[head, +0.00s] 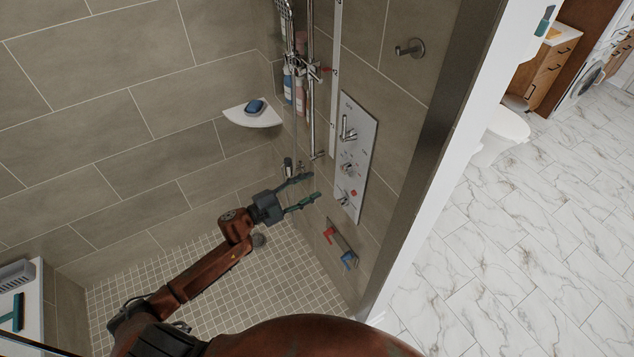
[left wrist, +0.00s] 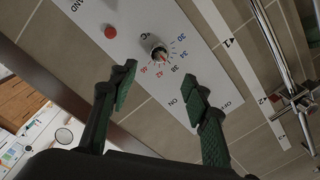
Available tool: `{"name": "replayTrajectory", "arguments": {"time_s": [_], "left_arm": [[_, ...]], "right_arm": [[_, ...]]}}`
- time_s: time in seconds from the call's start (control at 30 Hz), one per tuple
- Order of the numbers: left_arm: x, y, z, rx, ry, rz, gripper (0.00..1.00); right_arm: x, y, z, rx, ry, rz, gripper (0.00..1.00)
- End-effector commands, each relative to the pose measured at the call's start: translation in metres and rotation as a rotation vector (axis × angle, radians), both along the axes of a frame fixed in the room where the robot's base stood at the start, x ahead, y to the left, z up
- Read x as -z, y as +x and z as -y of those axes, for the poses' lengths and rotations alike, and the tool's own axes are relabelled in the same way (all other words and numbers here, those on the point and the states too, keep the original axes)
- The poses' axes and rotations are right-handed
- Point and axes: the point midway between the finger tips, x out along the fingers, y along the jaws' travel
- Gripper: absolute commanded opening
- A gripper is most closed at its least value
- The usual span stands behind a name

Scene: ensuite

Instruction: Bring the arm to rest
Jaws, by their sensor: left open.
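My left arm (head: 205,270) reaches from the lower left into the tiled shower. My left gripper (head: 308,190) is at its end, with its two green-padded fingers apart and nothing between them. The fingers point toward the wall with the white shower control panel (head: 354,155), and the gripper is left of the panel's lower part in the head view. In the left wrist view the open fingers (left wrist: 158,92) show in front of the panel (left wrist: 205,45), with a dial (left wrist: 160,53) and a red button (left wrist: 111,31) beyond them. My right gripper is not in view.
A valve plate with red and blue handles (head: 342,245) is low on the wall. A corner shelf (head: 250,118) holds a blue soap piece (head: 255,106). A shower rail (head: 310,80) and bottles (head: 300,90) stand near the panel. The marble floor (head: 510,260) outside is clear.

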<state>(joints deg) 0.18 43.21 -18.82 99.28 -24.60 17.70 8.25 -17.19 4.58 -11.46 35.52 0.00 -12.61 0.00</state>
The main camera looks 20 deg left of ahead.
Motion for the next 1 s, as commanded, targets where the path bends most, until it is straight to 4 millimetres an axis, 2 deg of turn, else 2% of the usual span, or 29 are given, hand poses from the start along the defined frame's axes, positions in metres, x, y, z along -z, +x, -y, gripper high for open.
{"name": "replayTrajectory", "arguments": {"time_s": [0.5, 0.57, 0.63, 0.67, 0.77, 0.87, 1.0], "left_arm": [[0.000, -0.001, 0.000, 0.001, 0.000, 0.000, 0.44], [0.003, 0.000, -0.002, -0.005, -0.003, -0.005, 0.44], [0.015, 0.002, -0.008, -0.025, -0.011, -0.023, 0.44], [0.024, 0.003, -0.013, -0.040, -0.016, -0.038, 0.44], [0.070, 0.009, -0.037, -0.117, -0.041, -0.109, 0.44], [0.135, 0.009, -0.068, -0.221, -0.071, -0.209, 0.44], [0.229, -0.006, -0.107, -0.363, -0.112, -0.357, 0.44]], "right_arm": [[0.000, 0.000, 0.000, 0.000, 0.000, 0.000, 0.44], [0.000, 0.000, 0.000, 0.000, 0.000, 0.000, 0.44], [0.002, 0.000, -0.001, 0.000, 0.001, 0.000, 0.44], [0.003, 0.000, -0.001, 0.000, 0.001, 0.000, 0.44], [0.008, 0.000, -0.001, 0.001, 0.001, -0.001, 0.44], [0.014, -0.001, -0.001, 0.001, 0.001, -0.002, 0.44], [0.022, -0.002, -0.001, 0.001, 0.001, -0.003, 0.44]]}}
